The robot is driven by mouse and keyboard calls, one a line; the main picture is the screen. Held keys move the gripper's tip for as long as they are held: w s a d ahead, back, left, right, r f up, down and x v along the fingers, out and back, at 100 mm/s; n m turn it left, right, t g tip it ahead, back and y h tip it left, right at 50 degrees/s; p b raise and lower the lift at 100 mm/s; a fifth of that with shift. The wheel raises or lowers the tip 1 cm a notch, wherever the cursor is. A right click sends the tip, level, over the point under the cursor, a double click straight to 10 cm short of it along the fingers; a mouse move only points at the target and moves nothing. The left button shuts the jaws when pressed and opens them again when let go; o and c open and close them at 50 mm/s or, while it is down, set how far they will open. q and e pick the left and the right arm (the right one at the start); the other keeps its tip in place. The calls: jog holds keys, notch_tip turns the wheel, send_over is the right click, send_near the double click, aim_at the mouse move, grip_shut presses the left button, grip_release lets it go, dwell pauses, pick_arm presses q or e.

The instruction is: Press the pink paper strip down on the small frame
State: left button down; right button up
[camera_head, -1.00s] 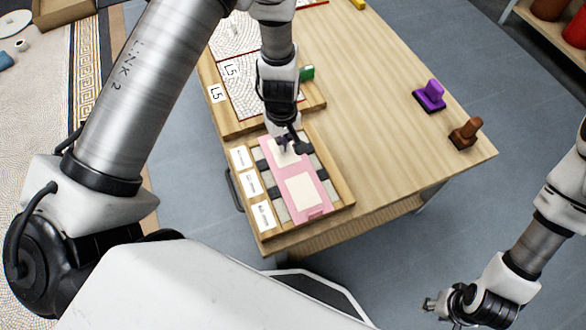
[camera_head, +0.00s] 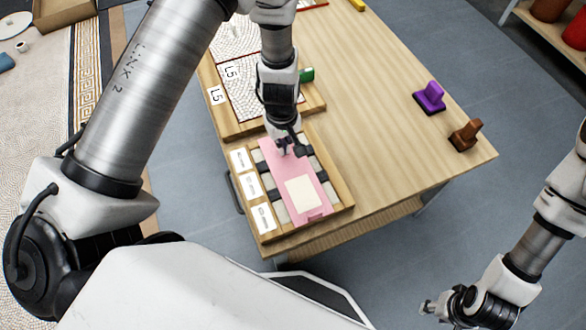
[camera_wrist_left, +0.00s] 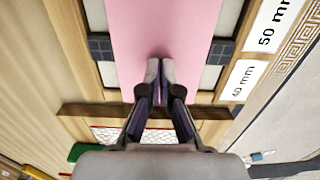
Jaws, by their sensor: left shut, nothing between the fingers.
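The pink paper strip (camera_head: 318,207) lies lengthwise over the small wooden frame (camera_head: 337,176), with grey and dark tiles showing on both sides. A cream rectangle (camera_head: 301,192) is on the strip's near part. My left gripper (camera_head: 283,152) is shut and empty, pointing down at the strip's far part. In the left wrist view its closed fingertips (camera_wrist_left: 160,72) are over the pink strip (camera_wrist_left: 165,25), near its end. I cannot tell whether they touch it. My right gripper (camera_head: 428,307) hangs at the lower right, away from the table; its jaws are too small to read.
White size labels (camera_head: 252,184) line the frame's left side. A larger panel marked L5 (camera_head: 232,72) lies behind, beside a green-handled tool (camera_head: 306,75). A purple stamp-like block (camera_head: 430,96) and a brown one (camera_head: 466,134) stand on the right. The table between is clear.

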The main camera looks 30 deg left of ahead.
notch_tip(320, 180, up, 7)
jog(key=p, duration=0.6)
jog(key=shift+r, duration=0.15)
